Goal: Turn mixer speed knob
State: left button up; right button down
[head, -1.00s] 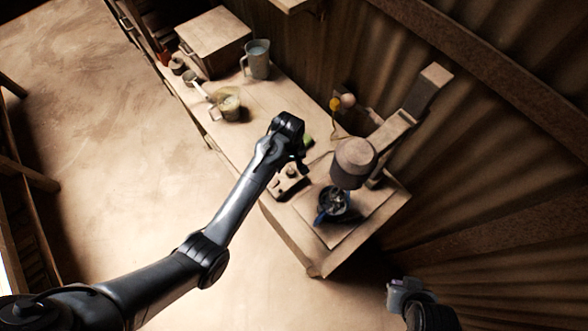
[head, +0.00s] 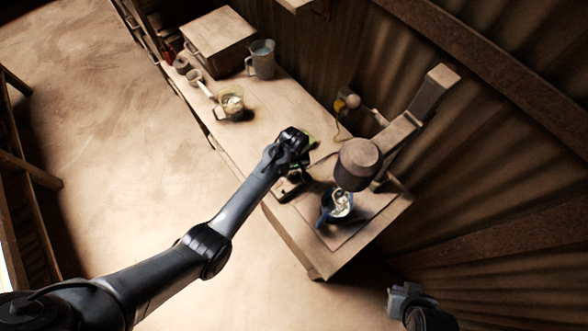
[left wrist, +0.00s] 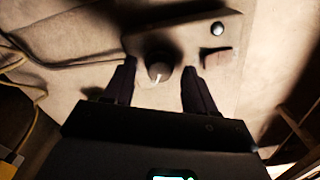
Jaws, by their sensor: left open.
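The control box (head: 289,190) sits on the bench beside the mixer, partly hidden under my left gripper (head: 293,150). In the left wrist view its panel (left wrist: 222,75) carries a dark round speed knob (left wrist: 159,70) with a white pointer mark, a shiny round button (left wrist: 217,29) and a dark switch (left wrist: 215,56). My left gripper's open fingers (left wrist: 158,75) stand on either side of the knob, with a visible gap on both sides. The mixer (head: 357,163) hangs over a blue bucket (head: 337,203). My right gripper (head: 405,300) is low at the right, far from the bench, its jaws unclear.
A wooden box (head: 218,42), a jug (head: 262,59) and a small container (head: 231,103) stand farther along the bench. A yellow fitting (head: 340,105) with a cable is near the wall. The bench middle is clear.

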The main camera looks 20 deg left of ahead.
pick_arm(q)
jog(key=shift+f, duration=0.15)
grip_shut()
dwell(0.4)
jog(key=shift+m+p, duration=1.15)
jog(key=shift+m, duration=0.15)
jog(key=m+p, duration=0.1)
jog(key=m, duration=0.1)
jog(key=shift+m, duration=0.4)
jog(key=m+p, duration=0.1)
jog(key=m, duration=0.2)
jog(key=shift+p, duration=0.35)
jog(key=shift+m+p, duration=0.3)
jog(key=shift+m, duration=1.4)
